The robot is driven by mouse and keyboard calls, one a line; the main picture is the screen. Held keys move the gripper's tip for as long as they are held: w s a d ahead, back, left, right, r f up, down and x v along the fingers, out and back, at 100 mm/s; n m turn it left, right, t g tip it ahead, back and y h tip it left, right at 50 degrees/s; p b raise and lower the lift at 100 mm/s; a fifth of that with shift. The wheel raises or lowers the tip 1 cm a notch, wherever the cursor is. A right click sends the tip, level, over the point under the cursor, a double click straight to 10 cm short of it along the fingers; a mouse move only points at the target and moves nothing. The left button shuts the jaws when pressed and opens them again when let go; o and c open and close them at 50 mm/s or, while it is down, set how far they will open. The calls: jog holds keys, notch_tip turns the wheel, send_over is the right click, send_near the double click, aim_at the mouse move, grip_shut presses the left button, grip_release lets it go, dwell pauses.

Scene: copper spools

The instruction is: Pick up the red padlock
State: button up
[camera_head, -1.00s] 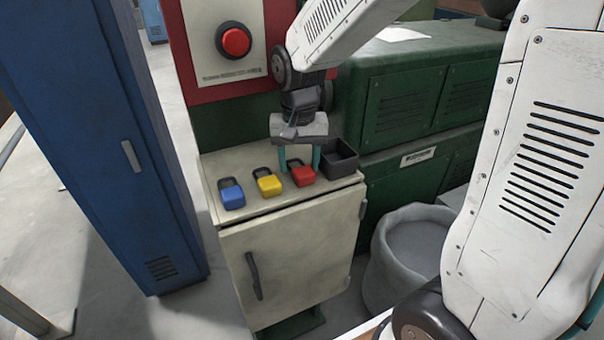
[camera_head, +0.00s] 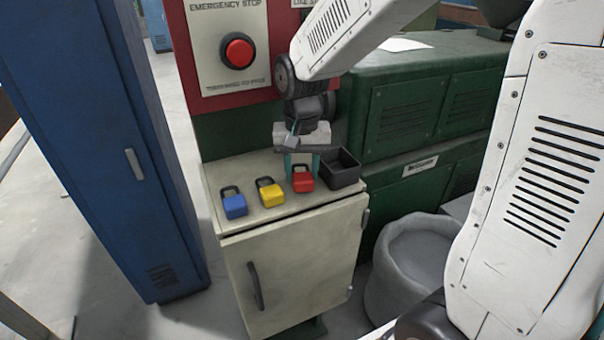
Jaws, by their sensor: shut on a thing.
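The red padlock (camera_head: 303,183) is on the right of a row of three padlocks on top of a cream cabinet (camera_head: 240,232). My gripper (camera_head: 301,170) comes down from above with its teal fingers on either side of the red padlock, shut on it. The padlock is at or just above the cabinet top; I cannot tell if it has lifted clear. Its shackle is partly hidden by the fingers.
A yellow padlock (camera_head: 271,194) and a blue padlock (camera_head: 235,206) stand to the left. A dark open bin (camera_head: 342,174) is close on the right. Behind is a red panel with an emergency stop button (camera_head: 238,52). A blue locker (camera_head: 90,150) stands left, green machine casing (camera_head: 415,110) right.

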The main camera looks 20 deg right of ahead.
notch_tip(320, 180, up, 3)
jog(key=shift+f, duration=0.15)
jog(key=s+r, duration=0.1)
jog(key=s, duration=1.5)
jog(key=shift+s, duration=0.2)
